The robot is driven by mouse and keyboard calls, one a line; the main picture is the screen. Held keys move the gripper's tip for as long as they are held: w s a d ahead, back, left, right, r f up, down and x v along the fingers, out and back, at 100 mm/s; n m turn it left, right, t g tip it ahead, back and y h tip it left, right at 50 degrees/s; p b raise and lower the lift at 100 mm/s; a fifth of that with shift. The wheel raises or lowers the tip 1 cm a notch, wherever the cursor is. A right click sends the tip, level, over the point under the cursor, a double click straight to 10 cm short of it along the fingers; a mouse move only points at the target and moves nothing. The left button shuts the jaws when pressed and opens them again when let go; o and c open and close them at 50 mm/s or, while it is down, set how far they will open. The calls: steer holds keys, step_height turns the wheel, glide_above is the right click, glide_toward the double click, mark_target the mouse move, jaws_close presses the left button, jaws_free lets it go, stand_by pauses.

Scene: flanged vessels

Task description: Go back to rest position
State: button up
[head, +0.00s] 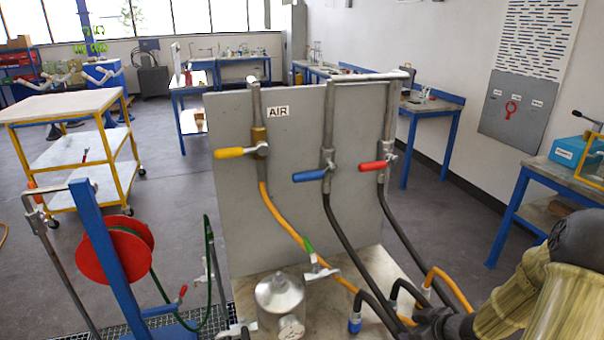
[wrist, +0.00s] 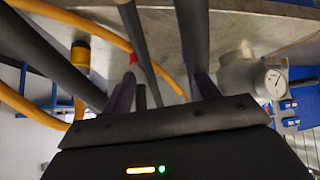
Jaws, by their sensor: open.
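My arm comes in from the lower right of the head view, and my gripper (head: 420,325) is low at the front of the stand, partly hidden among the hoses. In the wrist view my gripper (wrist: 165,90) has its two dark fingers apart, with nothing clearly held between them. Dark and orange hoses pass close behind and beside the fingers. A metal vessel (head: 280,303) stands on the stand's worktop, left of my gripper. In the wrist view its round gauge (wrist: 275,82) is to the right of the fingers.
A grey panel (head: 225,113) carries yellow (head: 230,153), blue (head: 309,175) and red (head: 373,166) valve handles. An orange hose (head: 280,221) and dark hoses hang from them towards my gripper. A red reel (head: 90,258) is left; a blue-legged bench (head: 520,200) is right.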

steer(key=s+a+r+m+g+h+p, duration=0.3)
steer(key=s+a+r+m, duration=0.4)
steer(key=s+a+r, duration=0.5)
step_height(320, 180, up, 2)
steer(key=shift+s+r+g+h, duration=0.1)
steer(key=shift+s+g+h, duration=0.55)
steer(key=shift+g, duration=0.25)
